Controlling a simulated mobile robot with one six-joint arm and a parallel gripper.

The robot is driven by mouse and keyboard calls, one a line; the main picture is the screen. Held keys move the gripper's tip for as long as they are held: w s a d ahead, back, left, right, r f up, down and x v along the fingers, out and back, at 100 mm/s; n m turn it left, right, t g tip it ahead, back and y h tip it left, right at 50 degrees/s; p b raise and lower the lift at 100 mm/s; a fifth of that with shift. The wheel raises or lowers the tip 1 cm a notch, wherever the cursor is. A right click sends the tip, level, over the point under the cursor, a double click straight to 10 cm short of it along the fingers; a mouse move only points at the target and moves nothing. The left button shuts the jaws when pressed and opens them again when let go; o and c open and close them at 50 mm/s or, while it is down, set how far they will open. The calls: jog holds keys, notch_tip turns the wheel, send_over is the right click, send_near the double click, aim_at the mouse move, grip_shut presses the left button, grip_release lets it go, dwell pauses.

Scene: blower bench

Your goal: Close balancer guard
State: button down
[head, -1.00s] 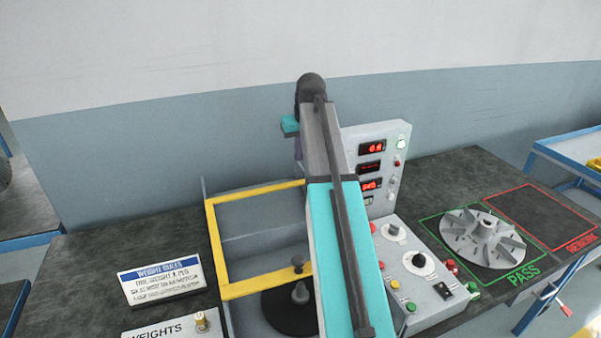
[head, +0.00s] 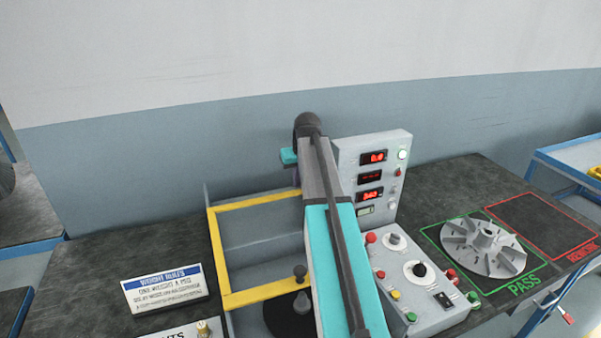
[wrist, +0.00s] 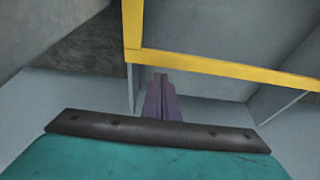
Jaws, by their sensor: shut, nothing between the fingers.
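The balancer guard (head: 264,292) is a yellow-edged frame left of my arm in the head view. It stands tilted up over the balancer, with a dark round plate and spindle (head: 302,302) low behind or under its near bar. A dark knob (head: 299,271) shows at that bar; I cannot tell what it is fixed to. In the wrist view the yellow frame (wrist: 220,70) crosses just beyond my gripper (wrist: 160,80), whose purple fingers are together and empty. I cannot tell whether they touch the frame. In the head view my arm hides most of the gripper.
A control console (head: 425,280) with red displays and buttons stands right of my arm. Further right a finned impeller (head: 483,248) lies on the green PASS square, beside an empty red square (head: 541,224). A weight rules sign (head: 164,288) stands at the left. A wall rises behind the bench.

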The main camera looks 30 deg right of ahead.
aim_at(301, 194)
jog(key=shift+s+a+f+p, duration=0.15)
jog(key=shift+s+p, duration=0.1)
jog(key=shift+s, duration=0.35)
jog(key=shift+s+a+f+p, duration=0.1)
jog(key=shift+s+f+p, duration=0.1)
jog(key=shift+s, duration=0.4)
jog(key=shift+s+a+f+p, duration=0.15)
jog(key=shift+s+p, duration=0.1)
jog(key=shift+s, duration=0.45)
